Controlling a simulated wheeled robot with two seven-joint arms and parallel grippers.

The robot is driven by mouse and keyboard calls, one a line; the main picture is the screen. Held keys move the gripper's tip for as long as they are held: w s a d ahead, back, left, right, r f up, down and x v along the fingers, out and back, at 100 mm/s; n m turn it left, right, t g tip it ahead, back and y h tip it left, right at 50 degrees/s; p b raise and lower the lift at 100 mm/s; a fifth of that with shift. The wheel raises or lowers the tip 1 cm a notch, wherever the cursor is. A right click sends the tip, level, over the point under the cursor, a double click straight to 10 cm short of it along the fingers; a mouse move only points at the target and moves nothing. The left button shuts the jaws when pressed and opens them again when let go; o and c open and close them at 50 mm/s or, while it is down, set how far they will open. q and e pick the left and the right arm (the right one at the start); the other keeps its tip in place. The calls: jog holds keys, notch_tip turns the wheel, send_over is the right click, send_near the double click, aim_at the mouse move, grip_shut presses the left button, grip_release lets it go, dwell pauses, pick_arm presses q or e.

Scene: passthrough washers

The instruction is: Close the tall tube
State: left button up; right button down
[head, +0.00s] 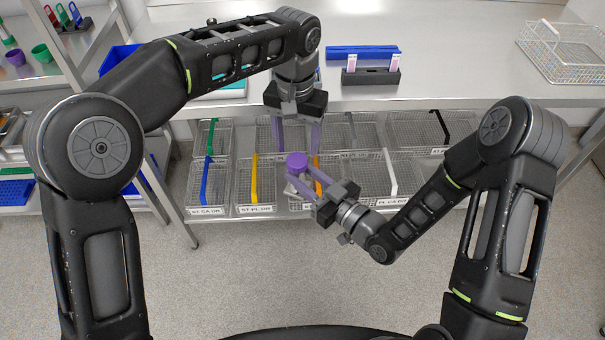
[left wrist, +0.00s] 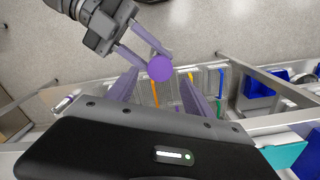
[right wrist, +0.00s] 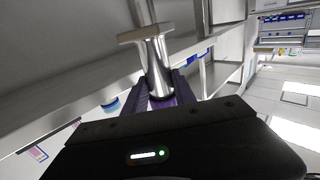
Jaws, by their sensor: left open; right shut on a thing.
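A round purple disc (head: 297,161), probably the tall tube's cap, faces up in the head view. It shows as a full circle in the left wrist view (left wrist: 160,68). My right gripper (head: 301,174) reaches in from the lower right and is shut around the thing with this disc. In the right wrist view a shiny silver tube (right wrist: 154,62) with a flared end sits at the fingers; how disc and tube join is hidden. My left gripper (head: 297,145) points down, open and empty, its fingertips spread just above the disc without visible contact.
A steel table (head: 440,80) stands behind, with a black rack (head: 371,77), a blue rack (head: 362,52) and a wire basket (head: 562,52) on it. Several wire baskets (head: 258,188) with coloured strips lie on the shelf below. Shelving (head: 75,62) stands at left. The floor (head: 250,270) in front is clear.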

aim_at(297, 159)
pick_arm(q)
jog(key=shift+f, duration=2.7)
grip_shut()
jog(key=shift+o, duration=0.9)
grip_release()
notch_tip(297, 159, up, 8)
jog(key=shift+f, duration=0.2)
